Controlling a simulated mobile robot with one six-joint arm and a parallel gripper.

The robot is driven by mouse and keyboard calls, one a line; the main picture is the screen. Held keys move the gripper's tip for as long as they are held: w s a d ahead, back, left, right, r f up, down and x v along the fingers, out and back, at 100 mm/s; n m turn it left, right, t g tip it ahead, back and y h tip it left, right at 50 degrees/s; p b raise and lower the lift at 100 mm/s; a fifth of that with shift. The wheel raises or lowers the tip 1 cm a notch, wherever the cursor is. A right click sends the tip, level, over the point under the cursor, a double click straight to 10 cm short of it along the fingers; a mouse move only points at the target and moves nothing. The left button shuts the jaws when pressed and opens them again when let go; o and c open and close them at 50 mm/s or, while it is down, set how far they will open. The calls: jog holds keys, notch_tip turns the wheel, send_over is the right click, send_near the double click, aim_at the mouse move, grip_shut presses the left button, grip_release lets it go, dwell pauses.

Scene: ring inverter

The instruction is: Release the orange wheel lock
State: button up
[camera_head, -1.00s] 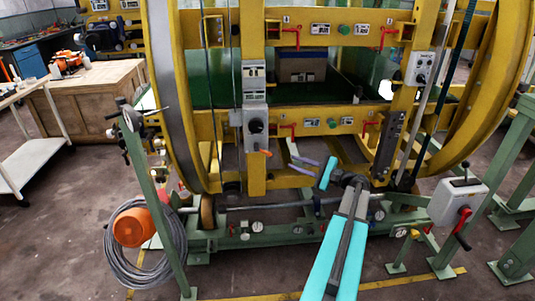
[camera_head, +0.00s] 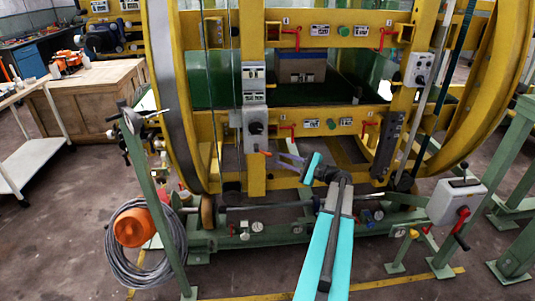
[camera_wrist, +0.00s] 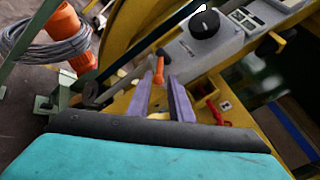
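The orange wheel lock (camera_head: 265,153) is a small orange handle at the lower end of a grey box (camera_head: 255,125) on the yellow upright. In the wrist view the orange handle (camera_wrist: 159,68) shows just beyond the fingertips, roughly in line with the gap between them. My gripper (camera_head: 277,160) has two purple fingers pointing left toward the handle, close to its right side. In the wrist view my gripper (camera_wrist: 160,82) is open, with an empty gap between the fingers. I cannot tell whether the handle tip reaches between them.
The yellow ring frame (camera_head: 180,100) surrounds the area. Red levers (camera_head: 287,130) sit on the crossbar right of the handle. A black knob (camera_wrist: 204,24) is on the grey box. A green base rail (camera_head: 270,228) lies below, and an orange reel with coiled cable (camera_head: 140,225) hangs left.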

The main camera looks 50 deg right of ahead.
aim_at(265, 153)
jog(key=shift+p+x, duration=0.65)
jog(key=shift+x, duration=3.25)
jog(key=shift+c, duration=0.4)
grip_shut()
